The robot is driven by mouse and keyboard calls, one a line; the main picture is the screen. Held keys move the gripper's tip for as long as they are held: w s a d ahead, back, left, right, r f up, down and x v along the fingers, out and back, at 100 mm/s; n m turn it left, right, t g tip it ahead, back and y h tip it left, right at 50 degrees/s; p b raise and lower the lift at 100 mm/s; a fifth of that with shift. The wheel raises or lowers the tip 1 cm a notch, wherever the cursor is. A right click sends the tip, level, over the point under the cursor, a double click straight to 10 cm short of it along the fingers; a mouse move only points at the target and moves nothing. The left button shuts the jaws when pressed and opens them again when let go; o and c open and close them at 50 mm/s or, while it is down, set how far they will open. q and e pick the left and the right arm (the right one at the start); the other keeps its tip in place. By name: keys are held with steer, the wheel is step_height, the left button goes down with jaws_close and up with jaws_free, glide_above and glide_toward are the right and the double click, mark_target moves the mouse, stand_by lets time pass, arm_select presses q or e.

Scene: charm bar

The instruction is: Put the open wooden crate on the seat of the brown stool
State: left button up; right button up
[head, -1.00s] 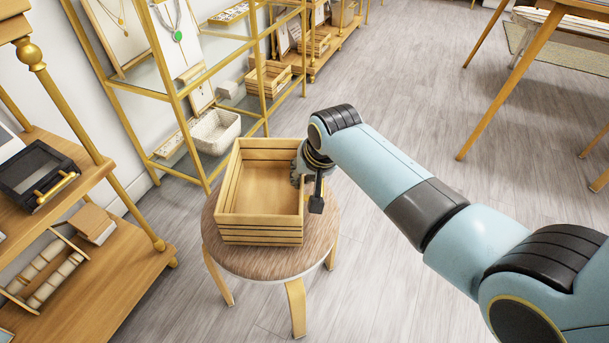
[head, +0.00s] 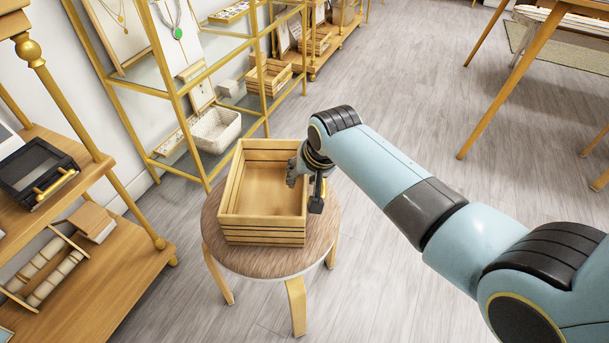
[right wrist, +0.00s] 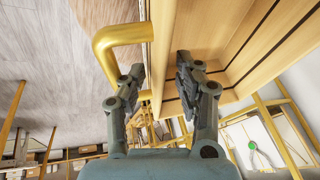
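The open wooden crate (head: 262,232) sits upright and empty on the round seat of the brown stool (head: 325,222). It appears to rest flat, with brown seat showing around it. My right gripper (head: 303,172) is at the crate's right wall. In the right wrist view my right gripper (right wrist: 158,78) has its fingers spread, one on each side of the crate wall (right wrist: 230,45), with gaps visible. A gold handle (right wrist: 120,42) shows beside the left finger, on the outer side of the wall. My left gripper is not in view.
A wooden shelf unit (head: 110,270) with trays and boxes stands at the left. A gold-framed glass shelf (head: 175,95) with a white basket (head: 216,130) stands behind the stool. A wooden-legged table (head: 510,85) is at the top right. The floor right of the stool is clear.

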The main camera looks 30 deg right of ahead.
steer(key=shift+s+f, duration=0.15)
steer(key=shift+s, duration=0.05)
steer(key=v, duration=1.2)
steer(key=s+d+f+n+g, duration=0.1)
steer(key=s+d+f+g, duration=0.1)
steer(key=s+f, duration=0.9)
steer(key=s+d+f+g, duration=0.1)
steer(key=s+f+g, duration=0.2)
steer(key=s+f, duration=0.8)
steer(key=s+d+f+n, duration=0.1)
steer(key=s+f, duration=0.3)
steer(key=s, duration=0.4)
steer(key=s+d+f+n, duration=0.1)
steer(key=s+f+n, duration=0.1)
steer(key=s+f, duration=0.3)
steer(key=s+d+f+n+h, duration=0.1)
steer(key=s+f, duration=0.3)
steer(key=s, duration=0.7)
steer(key=shift+d+f+n+p, duration=0.35)
steer(key=shift+d+n+p, duration=0.05)
steer(key=shift+d+p, duration=0.05)
